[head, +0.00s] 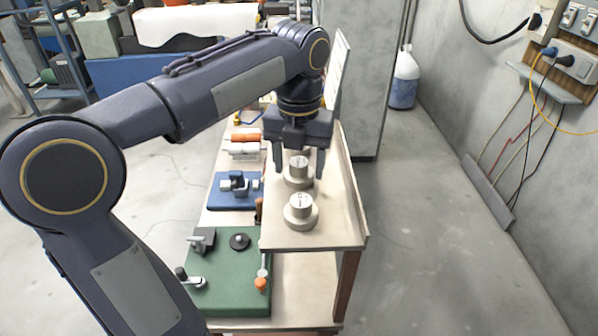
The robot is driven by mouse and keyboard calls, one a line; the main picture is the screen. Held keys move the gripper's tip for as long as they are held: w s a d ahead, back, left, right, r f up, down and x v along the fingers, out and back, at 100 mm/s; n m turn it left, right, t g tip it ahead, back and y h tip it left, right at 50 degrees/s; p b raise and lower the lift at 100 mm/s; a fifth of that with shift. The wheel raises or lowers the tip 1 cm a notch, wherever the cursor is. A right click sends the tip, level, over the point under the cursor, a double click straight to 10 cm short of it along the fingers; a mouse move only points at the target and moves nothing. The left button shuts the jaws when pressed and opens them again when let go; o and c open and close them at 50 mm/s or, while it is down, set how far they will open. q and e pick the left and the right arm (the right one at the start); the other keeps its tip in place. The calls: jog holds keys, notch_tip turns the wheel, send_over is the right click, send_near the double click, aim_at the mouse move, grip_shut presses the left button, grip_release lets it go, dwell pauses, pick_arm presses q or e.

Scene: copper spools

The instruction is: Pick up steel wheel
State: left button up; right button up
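Two pale metal stepped discs with narrower round tops, which look like steel wheels, stand on a light wooden bench shelf. The near steel wheel (300,211) is fully in view, with dark marks on its top. The far steel wheel (298,180) stands just behind it. My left gripper (299,172) points down over the far wheel, its fingers spread and appearing to either side of that wheel in the picture. I cannot tell whether they touch it or how far above it they are. My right gripper is out of view.
The shelf (330,233) has a raised board along its right side. Left of it are a green plate (228,270) with small fittings, a blue vise-like fixture (238,187) and orange-and-white rolls (244,145).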

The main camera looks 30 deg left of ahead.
aim_at(299, 162)
pick_arm(q)
jog(key=c, duration=0.3)
jog(key=shift+r+p, duration=0.45)
notch_tip(299, 162, up, 4)
jog(key=p, duration=0.4)
jog(key=shift+f, duration=0.25)
jog(key=s+a+r, duration=0.7)
jog(key=a+r, duration=0.1)
jog(key=a, duration=0.4)
jog(key=shift+s+r+b, duration=0.15)
jog(key=shift+r+b, duration=0.2)
jog(key=shift+b, duration=0.1)
